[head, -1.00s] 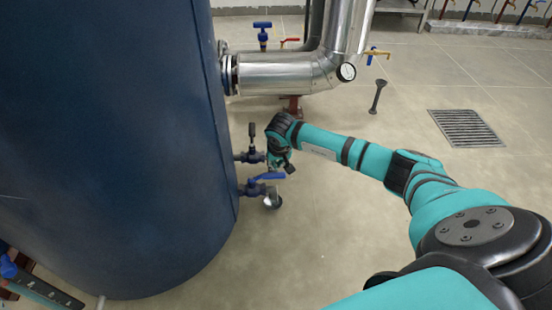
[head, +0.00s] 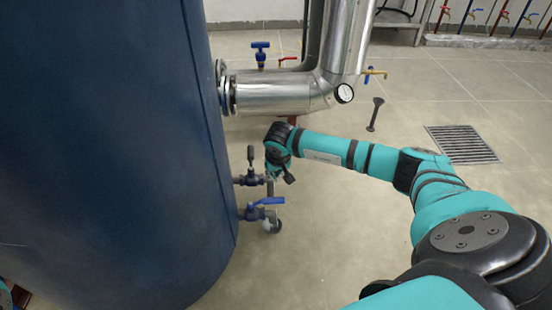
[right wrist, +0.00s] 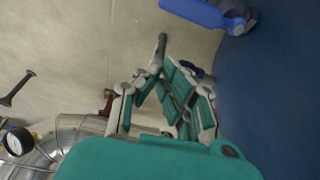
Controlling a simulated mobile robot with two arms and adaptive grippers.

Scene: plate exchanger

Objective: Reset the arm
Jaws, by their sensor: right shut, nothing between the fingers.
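My right gripper (head: 270,188) hangs just right of the dark blue tank, its fingers pointing down. It is shut and empty; its closed fingertips (right wrist: 161,48) show in the right wrist view. In the head view the tips lie just above the blue lever (head: 268,201) of the lower tank valve; I cannot tell whether they touch. That lever looks apart from the fingers in the right wrist view (right wrist: 195,12). The upper valve (head: 249,180), with an upright dark handle, is left of the gripper. My right arm stretches in from the right. My left gripper is not in view.
The dark blue tank (head: 110,150) fills the left side. A silver pipe (head: 275,92) with a gauge (head: 344,93) leaves it behind my gripper. A dark post (head: 375,114) and a floor grate (head: 461,144) are at right. Open floor lies between tank and arm.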

